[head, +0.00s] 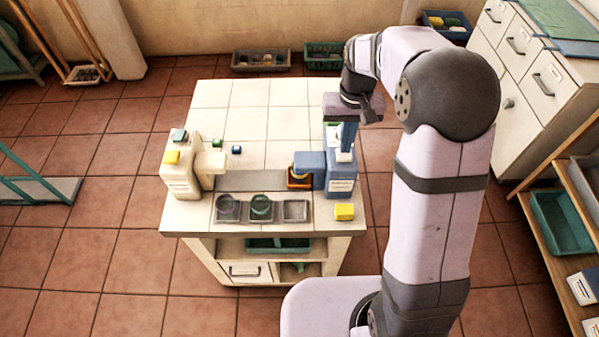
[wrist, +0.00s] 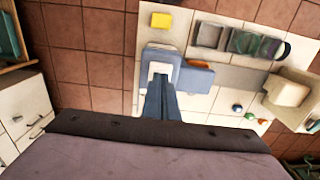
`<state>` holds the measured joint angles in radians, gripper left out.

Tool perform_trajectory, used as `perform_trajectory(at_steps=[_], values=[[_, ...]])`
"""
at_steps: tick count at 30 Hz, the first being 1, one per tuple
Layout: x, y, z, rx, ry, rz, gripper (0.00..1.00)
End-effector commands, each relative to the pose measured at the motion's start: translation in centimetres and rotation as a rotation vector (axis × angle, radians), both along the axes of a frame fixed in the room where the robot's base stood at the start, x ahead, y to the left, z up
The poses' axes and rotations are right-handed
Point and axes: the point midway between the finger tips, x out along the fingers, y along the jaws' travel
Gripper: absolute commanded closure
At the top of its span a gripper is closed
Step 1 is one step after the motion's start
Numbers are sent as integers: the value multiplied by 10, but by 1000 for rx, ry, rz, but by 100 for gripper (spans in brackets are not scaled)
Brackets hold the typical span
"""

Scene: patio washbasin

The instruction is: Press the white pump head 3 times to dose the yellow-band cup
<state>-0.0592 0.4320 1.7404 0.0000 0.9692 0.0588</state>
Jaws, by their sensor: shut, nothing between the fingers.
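The blue dispenser (head: 341,178) stands at the right side of the tiled counter, with its white pump head (head: 344,157) on top. My gripper (head: 346,147) is shut and points down, its blue fingertips right over the pump head. I cannot tell whether they touch it. In the wrist view the shut fingers (wrist: 160,84) end at the white pump head (wrist: 160,68). A cup with a yellow band (head: 299,171) shows partly in the orange tray (head: 297,185) beside the blue dispenser. The spout hides part of it.
A cream dispenser (head: 181,178) stands at the left. A grey rack (head: 262,220) at the front has dark cups in two compartments; its right one looks empty. A yellow block (head: 344,211) lies at the front right corner.

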Motion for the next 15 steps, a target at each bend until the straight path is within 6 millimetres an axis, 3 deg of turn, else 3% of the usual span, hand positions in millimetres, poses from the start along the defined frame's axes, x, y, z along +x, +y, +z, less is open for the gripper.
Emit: perform_trajectory(at_steps=[15], values=[[0, 0, -9, 0, 1, 0, 100]])
